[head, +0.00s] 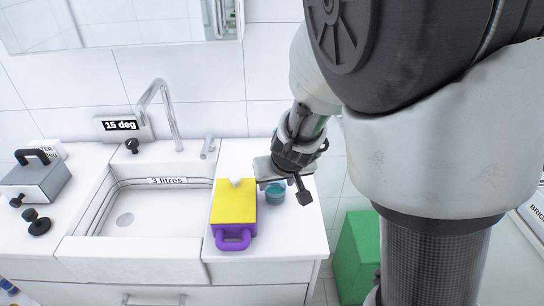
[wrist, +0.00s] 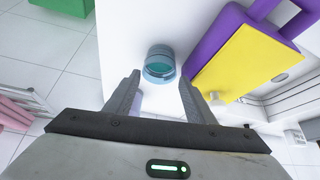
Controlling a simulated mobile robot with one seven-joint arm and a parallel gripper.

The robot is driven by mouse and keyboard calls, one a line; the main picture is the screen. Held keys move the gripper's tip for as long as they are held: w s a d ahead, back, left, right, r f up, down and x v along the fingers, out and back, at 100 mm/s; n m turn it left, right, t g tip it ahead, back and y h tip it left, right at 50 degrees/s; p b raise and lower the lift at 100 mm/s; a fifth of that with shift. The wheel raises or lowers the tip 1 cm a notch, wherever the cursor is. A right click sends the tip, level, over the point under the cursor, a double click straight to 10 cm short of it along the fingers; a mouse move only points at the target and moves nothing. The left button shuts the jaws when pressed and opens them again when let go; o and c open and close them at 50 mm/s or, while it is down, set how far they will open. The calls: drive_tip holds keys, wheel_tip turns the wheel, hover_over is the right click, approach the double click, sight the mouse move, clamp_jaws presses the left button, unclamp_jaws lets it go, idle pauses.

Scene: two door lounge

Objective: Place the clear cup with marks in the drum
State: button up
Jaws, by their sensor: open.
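The clear cup, a small bluish see-through cup with ring lines (head: 275,193), stands on the white counter to the right of the sink. It also shows in the wrist view (wrist: 159,62), just beyond the space between the fingertips. I cannot read any marks on it. My gripper (head: 288,186) is low over the counter beside the cup. In the wrist view my gripper (wrist: 160,80) is open and empty, one finger on each side of the cup's near edge. I cannot make out a drum for certain in either view.
A purple box with a yellow top (head: 234,203) stands close left of the cup, near my finger. The sink (head: 125,215) with its tap (head: 168,110) lies further left. A grey handled box (head: 35,186) is at far left. A green block (head: 356,256) stands below the counter at right.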

sight(273, 191)
drive_tip(key=b+x, duration=0.1)
drive_tip(key=x, duration=0.1)
drive_tip(key=b+x, duration=0.2)
drive_tip(key=shift+s+d+f, duration=0.1)
drive_tip(key=shift+d+f, duration=0.05)
drive_tip(key=shift+w+f, duration=0.3)
drive_tip(key=shift+f, duration=0.05)
drive_tip(key=shift+c, duration=0.5)
drive_tip(key=c, duration=0.6)
